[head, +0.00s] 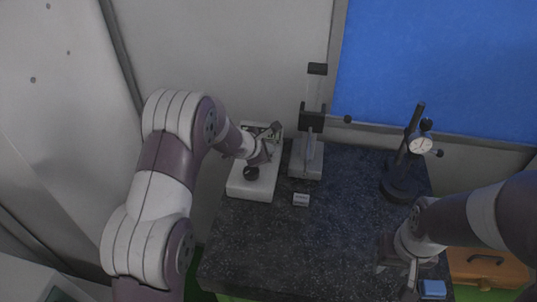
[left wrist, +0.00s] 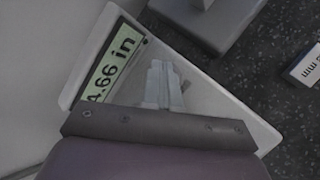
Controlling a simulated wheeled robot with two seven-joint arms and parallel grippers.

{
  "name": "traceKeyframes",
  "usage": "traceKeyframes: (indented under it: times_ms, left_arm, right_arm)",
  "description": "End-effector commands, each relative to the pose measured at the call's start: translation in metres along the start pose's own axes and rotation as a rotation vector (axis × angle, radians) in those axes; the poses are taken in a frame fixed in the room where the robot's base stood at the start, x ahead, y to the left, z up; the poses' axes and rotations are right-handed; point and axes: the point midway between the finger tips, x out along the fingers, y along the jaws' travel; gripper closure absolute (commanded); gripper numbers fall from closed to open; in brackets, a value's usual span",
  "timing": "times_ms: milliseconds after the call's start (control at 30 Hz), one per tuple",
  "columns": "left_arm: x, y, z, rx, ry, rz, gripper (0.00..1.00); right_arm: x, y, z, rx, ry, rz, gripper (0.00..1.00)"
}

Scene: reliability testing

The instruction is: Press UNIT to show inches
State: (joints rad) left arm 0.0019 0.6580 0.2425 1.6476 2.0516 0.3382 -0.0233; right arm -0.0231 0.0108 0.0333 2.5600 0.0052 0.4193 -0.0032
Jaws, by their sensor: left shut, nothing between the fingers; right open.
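A white measuring unit (head: 250,188) stands at the back left of the dark stone table. Its green display (left wrist: 113,62) shows in the left wrist view and reads about "4.66 in", with the first digit partly cut off. My left gripper (left wrist: 166,82) is shut and empty over the unit's white top, beside the display; I cannot tell whether it touches. The gripper (head: 268,152) also shows in the head view, in front of the display end. The UNIT button is not visible, perhaps hidden by my gripper. My right gripper (head: 398,276) is open at the table's front right.
A grey stand (head: 306,160) stands right of the unit. A small light block (head: 301,199), apparently marked "mm", lies in front of it. A dial gauge (head: 421,144) on a black stand is at the right. A blue block (head: 433,289) and an orange case (head: 485,268) are near my right arm. The table's middle is clear.

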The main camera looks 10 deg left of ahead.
Motion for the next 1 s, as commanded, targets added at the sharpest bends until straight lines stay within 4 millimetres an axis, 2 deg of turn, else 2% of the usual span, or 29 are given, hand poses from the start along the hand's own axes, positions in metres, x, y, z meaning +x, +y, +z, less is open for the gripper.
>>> traceKeyframes:
  times_ms: [433,767,1000]
  left_arm:
    - [-0.010,0.007,0.007,0.000,0.000,-0.001,1.00]
    - [-0.011,0.008,0.008,0.000,0.000,-0.001,1.00]
    - [-0.024,0.017,0.017,0.000,0.000,0.000,1.00]
  right_arm:
    - [-0.009,0.000,-0.001,0.000,0.000,0.000,0.57]
    - [-0.009,0.000,-0.001,0.000,0.000,0.000,0.57]
    - [-0.024,0.000,-0.003,0.000,0.000,0.000,0.57]
